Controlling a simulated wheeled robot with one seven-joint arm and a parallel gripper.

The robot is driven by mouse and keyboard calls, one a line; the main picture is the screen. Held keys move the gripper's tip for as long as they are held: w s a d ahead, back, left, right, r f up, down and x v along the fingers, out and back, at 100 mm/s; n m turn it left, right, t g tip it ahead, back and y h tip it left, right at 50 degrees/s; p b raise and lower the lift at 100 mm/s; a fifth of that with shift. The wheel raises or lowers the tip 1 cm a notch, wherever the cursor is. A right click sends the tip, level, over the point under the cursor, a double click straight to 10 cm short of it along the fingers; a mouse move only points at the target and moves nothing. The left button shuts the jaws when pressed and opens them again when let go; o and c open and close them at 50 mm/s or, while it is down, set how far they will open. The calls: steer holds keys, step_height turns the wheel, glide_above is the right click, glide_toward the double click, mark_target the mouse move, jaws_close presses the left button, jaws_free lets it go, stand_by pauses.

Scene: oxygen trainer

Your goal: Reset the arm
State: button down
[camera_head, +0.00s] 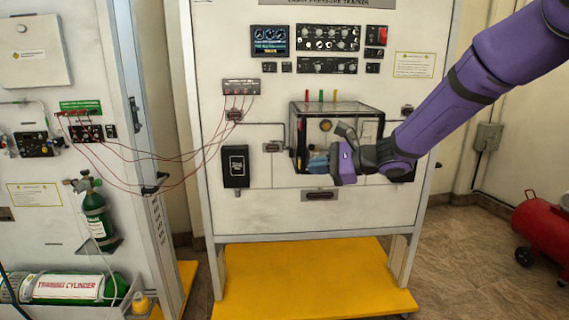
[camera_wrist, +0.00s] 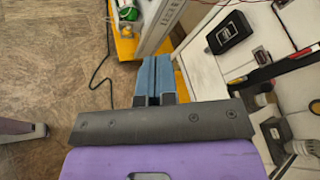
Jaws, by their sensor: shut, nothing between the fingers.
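My purple and black arm reaches in from the upper right of the head view. My gripper (camera_head: 318,164) is in front of the trainer panel (camera_head: 260,200), at the lower left part of the clear box (camera_head: 350,107) mounted on it. In the wrist view the blue fingers of my gripper (camera_wrist: 155,75) are together with nothing between them. They point past the panel's left side over the floor. The head view does not show clearly whether the gripper touches the box.
A black box (camera_head: 235,166) is fixed on the panel left of my gripper. Red cables (camera_head: 150,160) hang between the left cabinet (camera_head: 40,150) and the panel. A yellow base (camera_head: 310,280) lies below. A red tank (camera_head: 543,230) stands at the right. Floor shows between panel and tank.

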steer(key=s+d+r+n+g+h, duration=0.1)
steer(key=s+d+r+n+h, duration=0.15)
steer(key=s, duration=0.35)
steer(key=s+d+r+n+g+h, duration=0.1)
steer(key=s+d+n, duration=0.1)
steer(key=s+n, duration=0.3)
steer(key=s+d+r+n+g+h, duration=0.1)
steer(key=s+d+r+n+h, duration=0.1)
steer(key=s, duration=0.6)
steer(key=s+d+n+t+h, duration=0.3)
steer(key=s+d+n+h, duration=0.2)
steer(key=s+d, duration=1)
steer(key=s+h, duration=0.2)
steer(key=h, duration=0.1)
steer(key=shift+d+r, duration=0.2)
steer(key=shift+d, duration=0.05)
steer(key=shift+n+h, duration=0.25)
